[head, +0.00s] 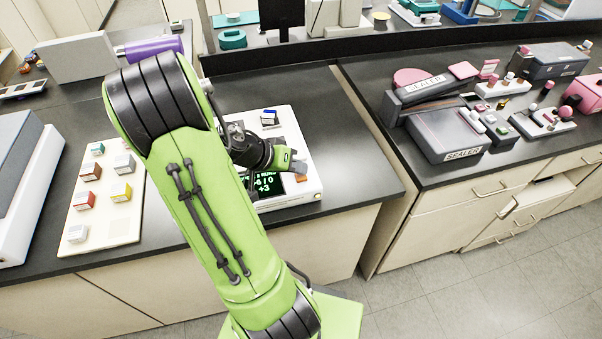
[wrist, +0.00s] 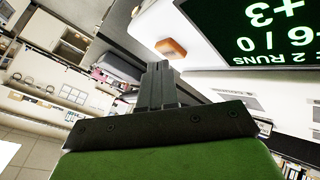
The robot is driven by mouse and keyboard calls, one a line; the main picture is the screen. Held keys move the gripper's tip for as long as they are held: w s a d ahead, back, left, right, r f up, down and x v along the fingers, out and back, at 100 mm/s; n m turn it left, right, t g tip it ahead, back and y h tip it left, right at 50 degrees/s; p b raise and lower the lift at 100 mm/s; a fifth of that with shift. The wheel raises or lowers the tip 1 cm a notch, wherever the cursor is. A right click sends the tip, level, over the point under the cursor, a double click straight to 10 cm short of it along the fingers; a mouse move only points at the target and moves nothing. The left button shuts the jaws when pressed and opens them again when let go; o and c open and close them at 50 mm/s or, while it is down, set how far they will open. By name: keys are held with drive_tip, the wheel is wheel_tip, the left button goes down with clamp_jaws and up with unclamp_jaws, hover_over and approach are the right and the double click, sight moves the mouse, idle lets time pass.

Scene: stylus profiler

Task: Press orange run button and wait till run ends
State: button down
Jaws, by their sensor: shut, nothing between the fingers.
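The white profiler (head: 297,137) stands on the dark bench in the head view, with a small screen (head: 266,184) showing green text. The orange run button (head: 300,168) sits at the right of its front; in the wrist view the button (wrist: 171,48) is just beyond my fingertips. My gripper (wrist: 158,68) is shut and empty, its fingers pointing toward the button. A small gap seems to show between the tips and the button, but contact is hard to judge. The screen in the wrist view (wrist: 270,32) appears upside down and reads "2 RUNS", "+6 / 0" and "+3". My arm hides part of the profiler.
A white board (head: 104,230) with several coloured blocks lies left of my arm. A blue-topped piece (head: 269,117) sits on the profiler. Sealers (head: 447,133) and pink items stand on the right bench. Bare bench lies right of the profiler.

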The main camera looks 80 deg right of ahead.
sight(297, 176)
drive_tip(key=shift+r, duration=0.4)
wheel_tip(297, 176, up, 5)
drive_tip(key=p, duration=0.4)
drive_tip(key=shift+r, duration=0.1)
idle(0.6)
